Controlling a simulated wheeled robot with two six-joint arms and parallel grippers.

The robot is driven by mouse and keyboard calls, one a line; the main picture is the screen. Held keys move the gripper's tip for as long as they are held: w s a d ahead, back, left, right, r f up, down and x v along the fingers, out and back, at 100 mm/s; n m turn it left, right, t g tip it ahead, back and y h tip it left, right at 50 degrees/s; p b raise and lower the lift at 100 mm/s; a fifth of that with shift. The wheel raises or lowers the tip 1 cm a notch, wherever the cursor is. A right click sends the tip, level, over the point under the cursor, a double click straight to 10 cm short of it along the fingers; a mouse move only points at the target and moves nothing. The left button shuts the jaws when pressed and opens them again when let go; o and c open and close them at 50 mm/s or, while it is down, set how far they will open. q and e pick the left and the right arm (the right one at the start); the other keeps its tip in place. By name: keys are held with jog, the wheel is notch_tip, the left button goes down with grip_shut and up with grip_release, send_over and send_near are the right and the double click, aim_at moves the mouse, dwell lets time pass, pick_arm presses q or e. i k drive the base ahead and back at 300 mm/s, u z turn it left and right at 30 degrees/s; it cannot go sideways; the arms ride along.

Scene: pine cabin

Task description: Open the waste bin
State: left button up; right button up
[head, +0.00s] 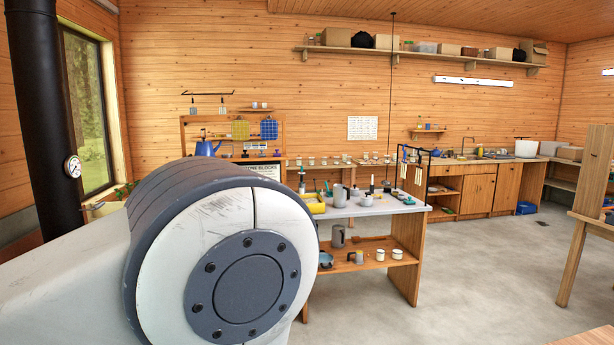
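I see no thing that I can clearly tell to be the waste bin. A small blue container (526,208) stands on the floor by the right end of the far counter, too small to make out a lid. Neither of my grippers is in view. A large grey and white joint of my own arm fills the lower left and hides the floor and whatever stands behind it.
A workbench (376,208) with cups, a grey jug and tools stands in the middle. A wooden counter (470,186) with a sink runs along the back wall. A black stovepipe (42,110) rises at left. A wooden stand (585,215) is at right. Grey floor (480,270) between is clear.

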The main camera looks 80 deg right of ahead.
aim_at(508, 175)
jog(key=z, duration=3.2)
jog(key=i, duration=4.1)
jog(key=z, duration=1.45)
jog(key=i, duration=0.35)
jog(key=u, duration=0.05)
